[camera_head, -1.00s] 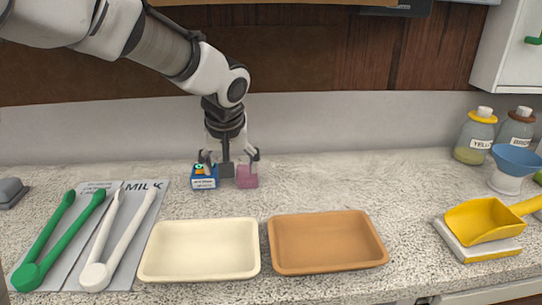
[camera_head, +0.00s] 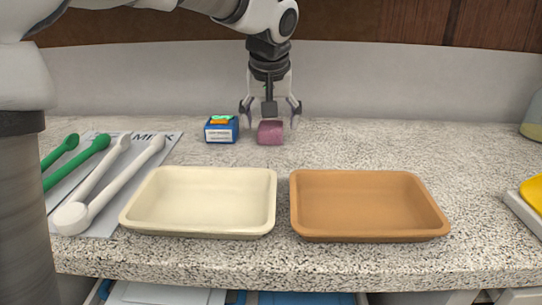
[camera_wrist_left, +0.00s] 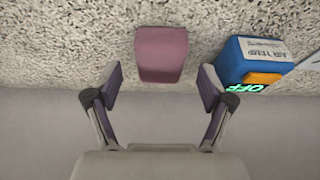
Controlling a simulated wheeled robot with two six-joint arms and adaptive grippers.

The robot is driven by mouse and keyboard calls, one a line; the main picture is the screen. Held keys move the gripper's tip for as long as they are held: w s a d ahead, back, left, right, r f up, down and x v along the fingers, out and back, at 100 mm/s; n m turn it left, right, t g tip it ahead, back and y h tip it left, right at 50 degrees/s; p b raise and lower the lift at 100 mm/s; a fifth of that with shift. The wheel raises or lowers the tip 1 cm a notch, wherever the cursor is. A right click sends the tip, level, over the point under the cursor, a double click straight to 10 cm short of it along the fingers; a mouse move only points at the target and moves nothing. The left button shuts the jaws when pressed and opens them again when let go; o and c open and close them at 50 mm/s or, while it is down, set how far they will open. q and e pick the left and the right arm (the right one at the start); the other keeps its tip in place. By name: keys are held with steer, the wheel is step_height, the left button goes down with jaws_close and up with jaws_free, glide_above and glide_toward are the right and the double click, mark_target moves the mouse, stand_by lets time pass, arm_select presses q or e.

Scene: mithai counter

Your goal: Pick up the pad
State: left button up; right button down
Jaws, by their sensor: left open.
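The pad is a small pink-mauve block (camera_head: 270,133) on the speckled counter, behind the two trays; it also shows in the left wrist view (camera_wrist_left: 161,54). My left gripper (camera_head: 270,116) is open and hangs pointing down just above and behind the pad. In the left wrist view, my left gripper (camera_wrist_left: 161,90) has its fingers spread wide with nothing between them, and the pad lies ahead of the fingertips. My right gripper is not in view.
A blue box with a lit display (camera_head: 221,130) stands close left of the pad. A cream tray (camera_head: 200,232) and an orange-brown tray (camera_head: 370,235) lie in front. White tongs (camera_head: 110,180) and green tongs (camera_head: 75,163) lie at left. Counter right of the pad is clear.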

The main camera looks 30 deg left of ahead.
mark_target(271, 126)
arm_select(q)
steer(key=shift+x, duration=1.1)
steer(key=shift+r, duration=0.1)
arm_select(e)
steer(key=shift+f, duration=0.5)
arm_select(q)
steer(key=c, duration=1)
steer(key=shift+c, duration=0.2)
